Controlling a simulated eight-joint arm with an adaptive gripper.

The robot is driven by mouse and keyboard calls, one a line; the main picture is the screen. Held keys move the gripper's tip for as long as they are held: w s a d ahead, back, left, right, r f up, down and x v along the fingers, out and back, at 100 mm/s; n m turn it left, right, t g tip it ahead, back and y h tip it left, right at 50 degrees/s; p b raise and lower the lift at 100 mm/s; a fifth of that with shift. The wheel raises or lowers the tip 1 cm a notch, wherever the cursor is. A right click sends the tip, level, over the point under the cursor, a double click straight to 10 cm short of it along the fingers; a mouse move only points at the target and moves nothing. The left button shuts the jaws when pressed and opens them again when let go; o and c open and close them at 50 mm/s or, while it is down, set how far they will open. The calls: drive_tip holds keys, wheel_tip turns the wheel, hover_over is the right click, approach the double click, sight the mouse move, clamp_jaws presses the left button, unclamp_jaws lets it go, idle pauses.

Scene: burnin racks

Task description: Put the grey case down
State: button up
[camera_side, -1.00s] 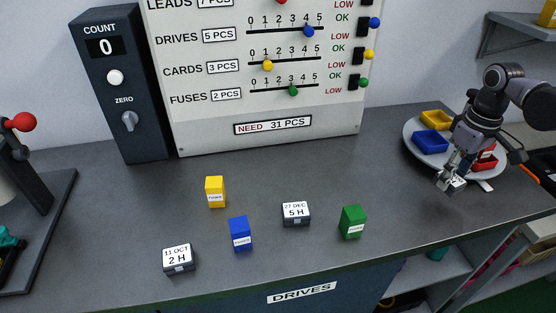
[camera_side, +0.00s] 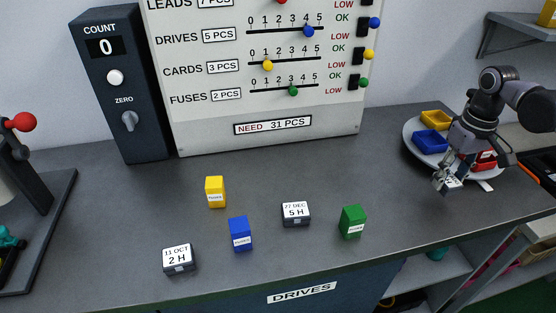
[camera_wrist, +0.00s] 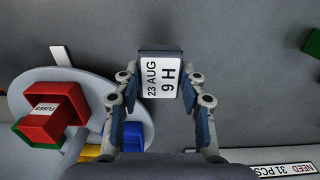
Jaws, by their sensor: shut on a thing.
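A small grey case (camera_wrist: 160,48) with a white label reading 23 AUG is between the fingers of my gripper (camera_wrist: 161,95) in the wrist view. In the side view my gripper (camera_side: 450,172) points down at the right of the dark counter, just in front of the round plate, and is shut on the case (camera_side: 447,183). I cannot tell whether the case touches the counter. Two other grey cases stand on the counter: one labelled 27 DEC 5 H (camera_side: 296,214) and one labelled 11 OCT 2 H (camera_side: 178,260).
The round plate (camera_side: 412,146) holds yellow, blue and red bins behind my gripper. Yellow (camera_side: 215,192), blue (camera_side: 240,234) and green (camera_side: 353,222) blocks stand mid-counter. The counter is clear between the green block and my gripper. The front edge is close.

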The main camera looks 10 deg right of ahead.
drive_tip(key=w+a+r, duration=0.3)
drive_tip(key=w+a, duration=0.1)
drive_tip(key=a, duration=0.2)
drive_tip(key=w+a+r, duration=0.4)
drive_tip(key=a, duration=0.2)
hover_over(330, 191)
drive_tip(key=f, duration=0.6)
drive_tip(key=shift+d+f, duration=0.2)
drive_tip(key=shift+d, duration=0.2)
drive_tip(key=shift+a+f, duration=0.35)
drive_tip(key=shift+a, duration=0.05)
drive_tip(key=shift+f, duration=1.95)
drive_tip(key=shift+f, duration=0.15)
drive_tip(key=o, duration=1.2)
